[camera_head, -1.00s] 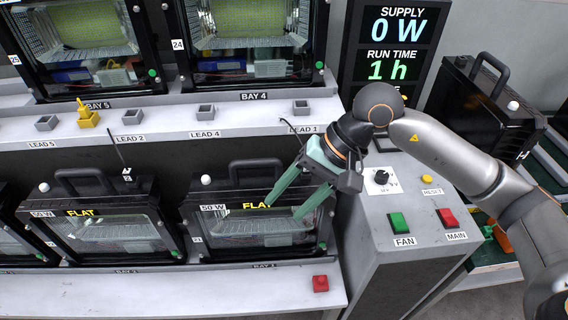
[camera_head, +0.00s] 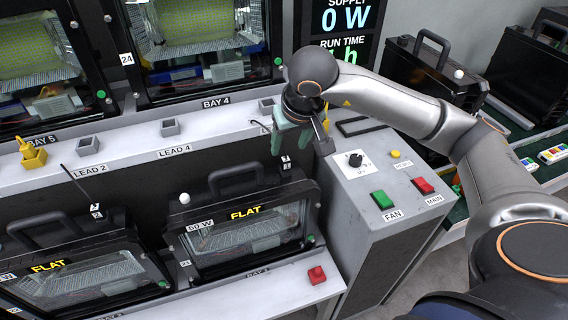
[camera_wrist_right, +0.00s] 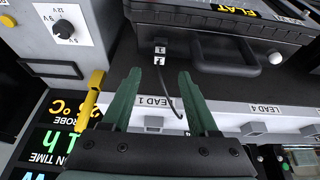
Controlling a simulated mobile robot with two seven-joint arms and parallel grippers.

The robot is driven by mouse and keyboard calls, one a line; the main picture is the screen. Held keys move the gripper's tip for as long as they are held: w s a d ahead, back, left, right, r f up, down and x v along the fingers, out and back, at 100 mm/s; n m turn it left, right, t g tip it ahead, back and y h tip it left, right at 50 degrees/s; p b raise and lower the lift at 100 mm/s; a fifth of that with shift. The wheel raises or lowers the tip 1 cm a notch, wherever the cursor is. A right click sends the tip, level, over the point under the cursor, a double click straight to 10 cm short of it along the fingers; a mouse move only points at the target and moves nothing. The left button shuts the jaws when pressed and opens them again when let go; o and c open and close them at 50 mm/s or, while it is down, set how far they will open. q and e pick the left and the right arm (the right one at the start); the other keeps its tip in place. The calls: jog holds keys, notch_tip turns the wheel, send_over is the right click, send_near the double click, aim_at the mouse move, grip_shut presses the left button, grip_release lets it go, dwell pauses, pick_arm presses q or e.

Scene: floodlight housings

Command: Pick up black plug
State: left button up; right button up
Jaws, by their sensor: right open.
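A small black plug (camera_head: 286,163) with a white tag hangs on a thin black lead in front of the bench, below the upper ledge. In the right wrist view the tagged plug (camera_wrist_right: 160,56) lies just past the fingertips, with its lead curving down between the fingers. My right gripper (camera_head: 292,145) is above the plug in the head view, its green fingers partly hidden by its own wrist. In the right wrist view the right gripper (camera_wrist_right: 159,76) is open and empty, with the LEAD 1 label between its fingers. My left gripper is not in view.
A second tagged black plug (camera_head: 97,211) hangs at LEAD 2. A yellow plug (camera_head: 32,155) sits in a ledge socket. A flat floodlight housing (camera_head: 245,230) with a handle stands below the gripper. The control box (camera_head: 375,200) with switches stands close at right.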

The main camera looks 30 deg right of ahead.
aim_at(286, 159)
jog(key=x, duration=0.7)
jog(key=shift+f+p, duration=0.35)
jog(key=shift+p, duration=0.05)
jog(key=shift+c, duration=0.2)
grip_shut()
